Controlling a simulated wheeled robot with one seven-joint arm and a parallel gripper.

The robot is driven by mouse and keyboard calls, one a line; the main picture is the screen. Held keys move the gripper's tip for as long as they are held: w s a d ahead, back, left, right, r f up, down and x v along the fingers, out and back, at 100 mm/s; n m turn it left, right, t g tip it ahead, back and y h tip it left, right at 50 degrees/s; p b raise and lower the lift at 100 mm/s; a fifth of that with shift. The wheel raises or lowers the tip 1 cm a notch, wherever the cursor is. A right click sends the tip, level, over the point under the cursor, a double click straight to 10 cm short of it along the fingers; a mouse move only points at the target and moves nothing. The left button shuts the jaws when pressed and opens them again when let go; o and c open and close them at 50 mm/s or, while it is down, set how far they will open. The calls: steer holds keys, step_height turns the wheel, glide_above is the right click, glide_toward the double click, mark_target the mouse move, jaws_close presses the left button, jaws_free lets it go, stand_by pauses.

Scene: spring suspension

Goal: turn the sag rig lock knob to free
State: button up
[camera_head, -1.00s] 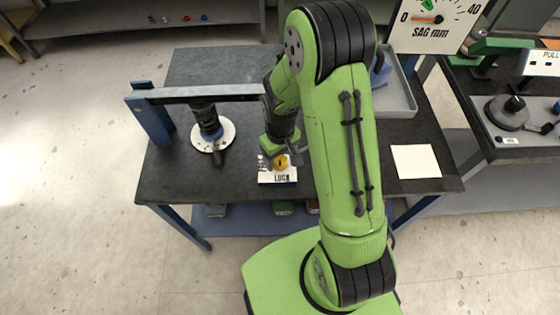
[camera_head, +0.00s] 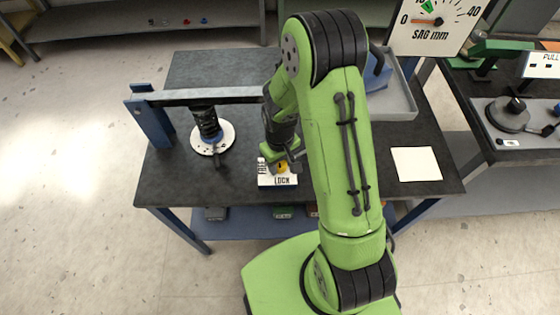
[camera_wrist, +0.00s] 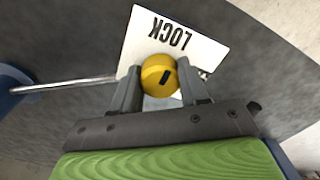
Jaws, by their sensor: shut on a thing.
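The yellow lock knob (camera_wrist: 160,76) stands on a white plate (camera_wrist: 194,49) marked LOCK, with a short dark mark on its face. In the head view the knob (camera_head: 282,166) sits above the LOCK label at the front of the dark bench. My gripper (camera_wrist: 163,92) has one finger on each side of the knob and is shut on it. In the head view my gripper (camera_head: 281,160) comes down over the plate and partly hides it.
The sag rig has a blue post (camera_head: 149,118), a grey beam (camera_head: 215,95) and a black spring unit (camera_head: 207,126) on a white disc. A dial marked SAG mm (camera_head: 433,22) stands at the back right. A white sheet (camera_head: 416,163) lies on the right.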

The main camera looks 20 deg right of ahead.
steer(key=shift+m, duration=0.3)
steer(key=m+b, duration=0.1)
steer(key=m, duration=0.2)
steer(key=shift+m, duration=0.4)
steer(key=m+b, duration=0.1)
steer(key=m, duration=0.3)
steer(key=shift+w+m, duration=0.1)
steer(key=shift+m, duration=0.2)
steer(key=m+b, duration=0.1)
steer(key=m, duration=0.3)
steer(key=shift+a, duration=0.1)
steer(key=m, duration=0.4)
steer(key=shift+m, duration=0.3)
steer(key=o, duration=1)
steer(key=shift+o, duration=0.2)
steer(key=shift+r, duration=0.15)
